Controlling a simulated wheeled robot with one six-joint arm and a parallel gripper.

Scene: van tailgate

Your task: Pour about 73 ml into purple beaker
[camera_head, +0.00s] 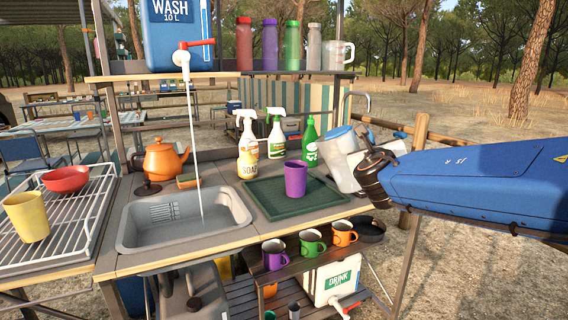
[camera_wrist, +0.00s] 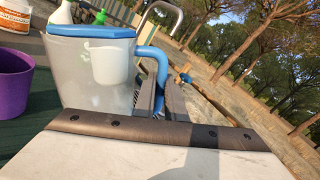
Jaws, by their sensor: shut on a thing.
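The purple beaker (camera_head: 295,179) stands upright on the green mat right of the sink. It also shows at the left edge of the wrist view (camera_wrist: 14,85). A translucent jug with a blue rim and blue handle (camera_head: 337,148) is held to the right of the beaker, above the mat's right side, its top leaning left toward the beaker. In the wrist view the jug (camera_wrist: 90,75) fills the upper left. My gripper (camera_wrist: 168,98) is shut on its handle. I see no stream from the jug, and the liquid levels in jug and beaker cannot be told.
Water runs from the container's tap (camera_head: 183,58) into the sink (camera_head: 183,217). Spray bottles (camera_head: 248,148) and a green bottle (camera_head: 310,142) stand behind the mat. Several mugs (camera_head: 312,242) sit on a lower shelf in front. A drying rack (camera_head: 60,220) is at left.

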